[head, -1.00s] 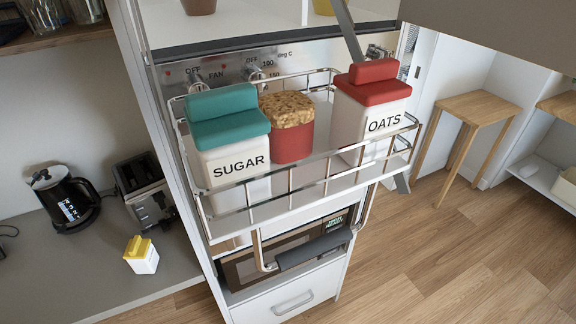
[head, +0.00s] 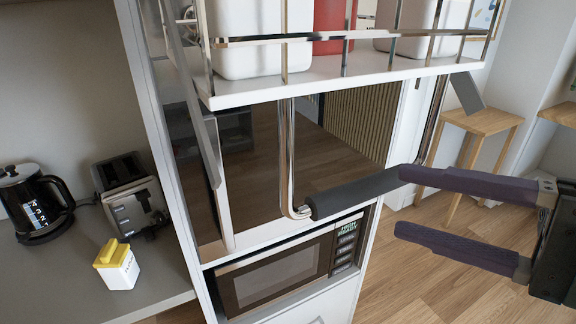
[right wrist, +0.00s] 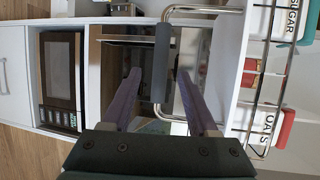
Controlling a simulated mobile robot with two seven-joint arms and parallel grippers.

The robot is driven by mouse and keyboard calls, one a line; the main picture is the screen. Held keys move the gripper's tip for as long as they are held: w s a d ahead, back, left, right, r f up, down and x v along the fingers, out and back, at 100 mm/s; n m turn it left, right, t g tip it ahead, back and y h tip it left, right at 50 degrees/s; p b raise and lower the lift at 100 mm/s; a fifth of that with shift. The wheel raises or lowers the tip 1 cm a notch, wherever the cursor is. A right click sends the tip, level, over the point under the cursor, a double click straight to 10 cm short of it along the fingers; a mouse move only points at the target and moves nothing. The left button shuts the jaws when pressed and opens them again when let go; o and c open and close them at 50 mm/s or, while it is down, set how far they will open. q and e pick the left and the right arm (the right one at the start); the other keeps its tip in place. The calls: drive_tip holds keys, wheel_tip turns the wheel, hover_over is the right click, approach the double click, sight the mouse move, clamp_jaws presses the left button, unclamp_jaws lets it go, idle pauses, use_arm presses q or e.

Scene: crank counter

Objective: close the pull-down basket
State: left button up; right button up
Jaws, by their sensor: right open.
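The pull-down basket (head: 340,82) is a white shelf with chrome rails, hanging high in front of the tall cabinet, its top cut off by the head view. It holds white jars and a red one; the right wrist view shows the SUGAR (right wrist: 289,20) and OATS (right wrist: 268,122) labels. Its dark grey handle (head: 350,193) hangs below on bent chrome rods. My right gripper (head: 400,202) is open at the handle's right end, its upper finger overlapping that end. In the right wrist view the handle (right wrist: 162,62) appears between the two fingers, with gaps either side. My left gripper is out of view.
A microwave (head: 285,275) sits in the cabinet below the basket. On the left counter stand a black kettle (head: 35,208), a toaster (head: 132,200) and a small yellow-lidded jar (head: 117,268). A wooden stool (head: 480,122) is behind at right, over open floor.

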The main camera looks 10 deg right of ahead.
sight(373, 192)
drive_tip(key=shift+w+a+r+p, duration=0.1)
drive_tip(key=shift+w+a+p, duration=0.25)
drive_tip(key=shift+w+a, duration=0.1)
drive_tip(key=p+x, duration=0.2)
drive_tip(key=x, duration=0.4)
drive_tip(key=shift+w+a, duration=0.2)
drive_tip(key=shift+w+a+f, duration=0.45)
drive_tip(key=shift+w+a, duration=0.25)
drive_tip(key=shift+c, duration=0.3)
clamp_jaws()
